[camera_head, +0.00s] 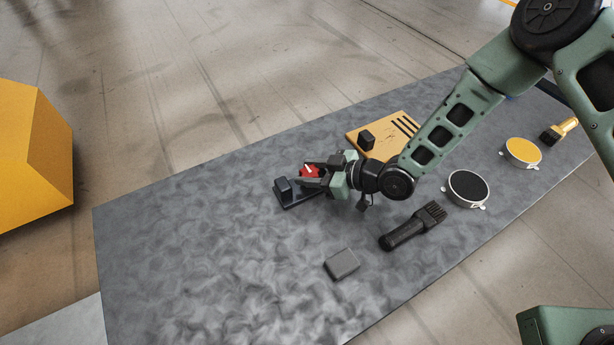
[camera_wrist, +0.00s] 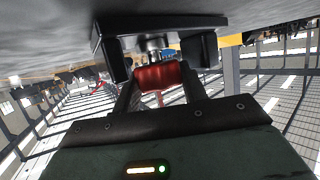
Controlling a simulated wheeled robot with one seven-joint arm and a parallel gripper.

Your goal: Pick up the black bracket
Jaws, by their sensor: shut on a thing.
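The black bracket (camera_head: 297,202) lies on the dark mottled table, at the tips of my gripper (camera_head: 314,172). In the wrist view the bracket (camera_wrist: 160,25) is a dark plate with a block standing at each side. A red piece (camera_head: 309,171) sits between my fingers, beside the bracket. In the wrist view the red piece (camera_wrist: 159,76) fills the gap between my two fingers, and a metal fitting (camera_wrist: 155,48) shows between it and the bracket. My gripper is shut on the red piece. The fingers hide part of the bracket in the head view.
A black brush (camera_head: 412,227), a grey block (camera_head: 342,264), a black-topped disc (camera_head: 468,188) and a yellow-topped disc (camera_head: 522,152) are on the table. The table's left part is clear.

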